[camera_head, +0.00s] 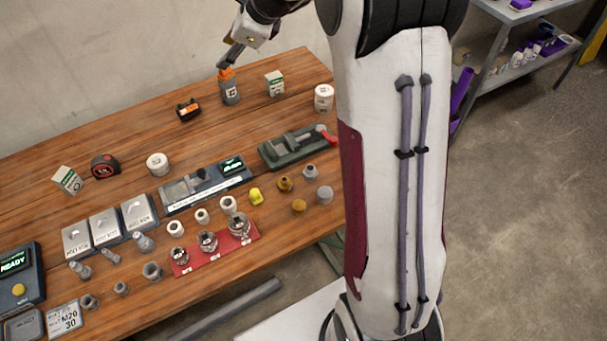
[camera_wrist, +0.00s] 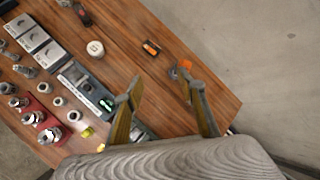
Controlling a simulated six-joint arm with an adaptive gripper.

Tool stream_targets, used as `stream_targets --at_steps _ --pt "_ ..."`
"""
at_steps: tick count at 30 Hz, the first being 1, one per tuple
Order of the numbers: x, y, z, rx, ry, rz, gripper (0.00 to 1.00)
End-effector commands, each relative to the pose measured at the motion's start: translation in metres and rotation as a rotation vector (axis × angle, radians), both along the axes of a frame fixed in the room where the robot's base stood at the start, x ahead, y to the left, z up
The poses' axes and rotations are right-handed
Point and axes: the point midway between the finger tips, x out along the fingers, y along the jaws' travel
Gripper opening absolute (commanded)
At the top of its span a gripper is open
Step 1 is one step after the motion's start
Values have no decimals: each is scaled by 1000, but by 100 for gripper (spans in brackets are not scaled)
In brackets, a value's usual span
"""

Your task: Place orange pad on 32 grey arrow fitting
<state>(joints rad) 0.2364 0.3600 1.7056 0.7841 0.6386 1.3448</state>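A grey fitting (camera_head: 230,93) with a pale label stands upright at the back of the wooden table; I cannot read its number or make out an arrow. An orange piece (camera_head: 227,73), apparently the pad, shows at its top; whether it is fully seated I cannot tell. My gripper (camera_head: 226,61) is just above the orange piece, reaching down from the upper right. In the wrist view my gripper (camera_wrist: 161,82) has its two fingers well apart with nothing clamped between them. The orange piece (camera_wrist: 185,64) shows beside the right fingertip there, partly hidden by it.
A black and orange device (camera_head: 188,110) lies left of the fitting. A white-green box (camera_head: 274,84) and white cylinder (camera_head: 324,97) stand to its right. Bare wood lies between the device and the white round part (camera_head: 158,164).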

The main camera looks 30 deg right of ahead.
Motion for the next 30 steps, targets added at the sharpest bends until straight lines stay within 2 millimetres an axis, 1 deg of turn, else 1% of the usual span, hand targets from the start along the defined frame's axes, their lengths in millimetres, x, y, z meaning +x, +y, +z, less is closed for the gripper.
stream_targets --at_steps 1,6,11,15,22,30 --pt "-11 6 8 -36 -12 46 40" --pt "-48 22 28 -167 -47 211 40" --pt "-85 34 43 -290 -80 366 40" --pt "-118 44 53 -396 -105 502 40" --pt "-173 55 63 -569 -146 723 40" --pt "-238 60 67 -767 -186 980 40"
